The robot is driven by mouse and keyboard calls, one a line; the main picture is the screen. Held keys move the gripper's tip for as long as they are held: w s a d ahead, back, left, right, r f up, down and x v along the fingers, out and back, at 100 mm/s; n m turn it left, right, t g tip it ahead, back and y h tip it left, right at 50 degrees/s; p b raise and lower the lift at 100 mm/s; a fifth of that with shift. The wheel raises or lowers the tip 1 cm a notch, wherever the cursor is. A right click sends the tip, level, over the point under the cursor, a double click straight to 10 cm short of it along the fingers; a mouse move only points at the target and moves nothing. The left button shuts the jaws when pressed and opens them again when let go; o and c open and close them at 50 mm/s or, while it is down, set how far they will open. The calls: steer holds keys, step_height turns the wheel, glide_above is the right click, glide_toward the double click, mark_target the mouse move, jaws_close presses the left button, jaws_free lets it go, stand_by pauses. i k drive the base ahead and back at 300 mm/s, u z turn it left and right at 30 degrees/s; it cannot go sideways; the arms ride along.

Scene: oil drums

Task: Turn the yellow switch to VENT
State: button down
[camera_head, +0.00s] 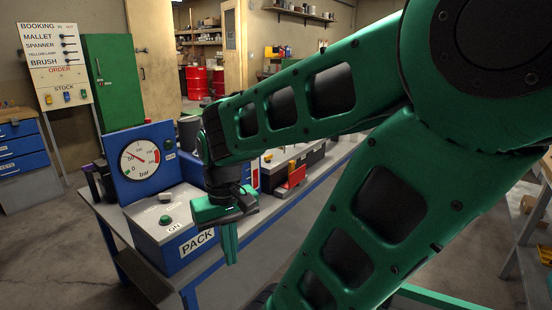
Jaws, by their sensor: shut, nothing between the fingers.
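My gripper (231,258) hangs with its green fingers pointing down and together, holding nothing. I cannot make out a switch marked VENT. A small yellow part (292,166) shows on a red item on the bench, right of my gripper, but it is too small to identify. A blue gauge panel (137,165) with a round bar dial stands at the bench's left end. My arm hides much of the bench behind it.
A dark case (292,158) stands farther along the bench. A green cabinet (113,83) and a BOOKING board (53,60) stand at the back left. Red drums (196,82) are far behind. Open floor lies in front of the bench.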

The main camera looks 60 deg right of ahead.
mark_target(267, 159)
steer(key=z, duration=1.3)
steer(key=i, duration=1)
steer(key=z, duration=0.5)
